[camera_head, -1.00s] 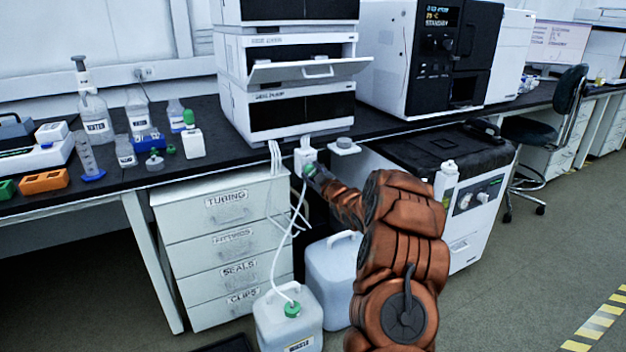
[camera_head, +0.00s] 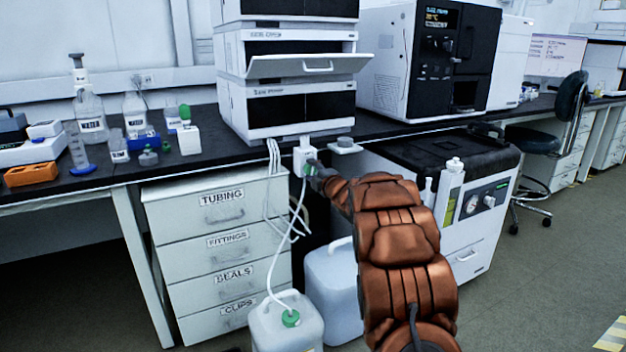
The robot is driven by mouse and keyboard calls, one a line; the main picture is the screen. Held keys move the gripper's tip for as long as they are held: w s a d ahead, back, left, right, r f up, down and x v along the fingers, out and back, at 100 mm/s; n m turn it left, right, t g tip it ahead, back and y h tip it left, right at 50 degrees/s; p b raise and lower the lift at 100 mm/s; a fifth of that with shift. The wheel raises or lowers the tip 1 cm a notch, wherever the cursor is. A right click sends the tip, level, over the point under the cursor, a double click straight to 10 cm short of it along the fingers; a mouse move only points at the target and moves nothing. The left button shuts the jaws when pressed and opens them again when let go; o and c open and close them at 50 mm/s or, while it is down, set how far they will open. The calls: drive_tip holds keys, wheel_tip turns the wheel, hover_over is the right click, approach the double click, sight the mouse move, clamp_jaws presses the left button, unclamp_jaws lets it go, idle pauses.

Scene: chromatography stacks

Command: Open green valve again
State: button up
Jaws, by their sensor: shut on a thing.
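A small white valve block (camera_head: 303,153) sits at the front edge of the black bench below the stacked white instruments. A little green of the valve (camera_head: 311,162) shows on its right side. My gripper (camera_head: 314,168) is at that side of the block, shut on the green valve, and its fingers are small and partly merged with the valve. The handle's angle cannot be made out. White tubes run down from beside the block to a white waste container with a green cap (camera_head: 291,318).
A drawer cabinet (camera_head: 215,250) stands left of the tubes. A second white container (camera_head: 335,290) stands close to my arm. A white floor unit (camera_head: 470,220) with a gauge is at right. Bottles and a green-topped white block (camera_head: 188,138) stand on the bench.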

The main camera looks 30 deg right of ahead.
drive_tip(key=shift+n+b, duration=0.35)
drive_tip(key=shift+n, duration=0.15)
drive_tip(key=o, duration=1.2)
drive_tip(key=shift+c, duration=0.2)
drive_tip(key=shift+s, duration=0.1)
drive_tip(key=s+a, duration=0.1)
drive_tip(key=s, duration=1)
drive_tip(key=shift+s, duration=0.4)
